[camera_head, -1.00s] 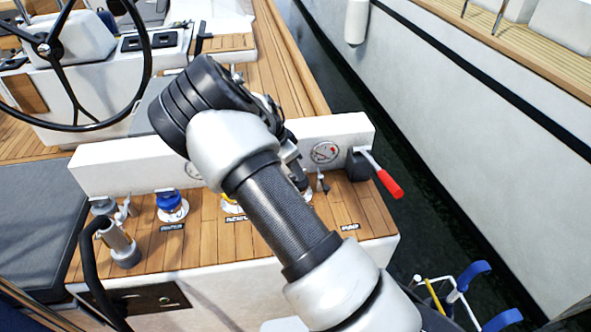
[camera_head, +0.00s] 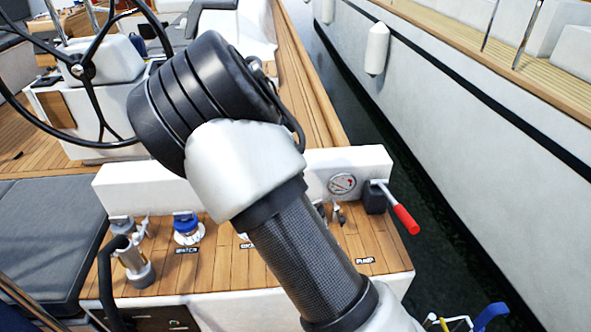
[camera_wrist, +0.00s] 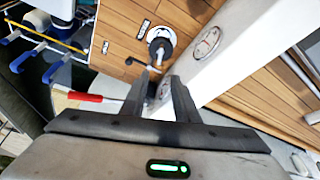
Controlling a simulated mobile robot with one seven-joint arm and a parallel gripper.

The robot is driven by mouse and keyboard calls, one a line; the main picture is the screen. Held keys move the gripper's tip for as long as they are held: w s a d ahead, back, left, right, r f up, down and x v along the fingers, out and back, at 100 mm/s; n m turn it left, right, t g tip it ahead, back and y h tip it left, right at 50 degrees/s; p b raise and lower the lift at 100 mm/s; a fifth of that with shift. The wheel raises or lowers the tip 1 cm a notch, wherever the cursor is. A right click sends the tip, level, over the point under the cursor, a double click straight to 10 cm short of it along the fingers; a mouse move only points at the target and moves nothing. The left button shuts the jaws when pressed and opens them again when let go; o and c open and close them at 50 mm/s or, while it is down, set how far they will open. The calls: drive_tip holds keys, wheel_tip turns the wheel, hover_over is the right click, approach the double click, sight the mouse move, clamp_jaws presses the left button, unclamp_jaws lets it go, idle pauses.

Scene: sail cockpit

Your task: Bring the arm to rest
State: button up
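My arm (camera_head: 300,250) crosses the middle of the head view, a dark ribbed joint at its top and a pale elbow below it. It hides part of the teak-topped console. My gripper is hidden behind the arm in the head view. In the wrist view my gripper (camera_wrist: 160,75) shows two dark fingers with a gap between them. I see nothing held in that gap; the console's white panel and deck show beyond the tips.
A lever with a red handle (camera_head: 405,218) stands at the console's right end, beside a round gauge (camera_head: 342,184). A blue-capped fitting (camera_head: 187,228) and a metal socket with a black hose (camera_head: 135,262) are at left. The steering wheel (camera_head: 85,66) is upper left; a white hull (camera_head: 480,150) lies right.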

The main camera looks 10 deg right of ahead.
idle(0.3)
drive_tip(key=s+d+r+n+t+y+p, duration=0.1)
drive_tip(key=s+d+r+n+p, duration=0.1)
drive_tip(key=s+r, duration=0.6)
drive_tip(key=s+d+r+n+t+y+p, duration=0.1)
drive_tip(key=s+d+r+n+p, duration=0.1)
drive_tip(key=s+r+n, duration=0.5)
drive_tip(key=s+d+r+n+t+y+p, duration=0.2)
drive_tip(key=s+r, duration=0.7)
drive_tip(key=s, duration=0.7)
drive_tip(key=d+n+p, duration=0.1)
drive_tip(key=n+p, duration=0.1)
drive_tip(key=shift+s+n+p, duration=0.25)
drive_tip(key=shift+n+p, duration=0.05)
drive_tip(key=shift+r, duration=0.1)
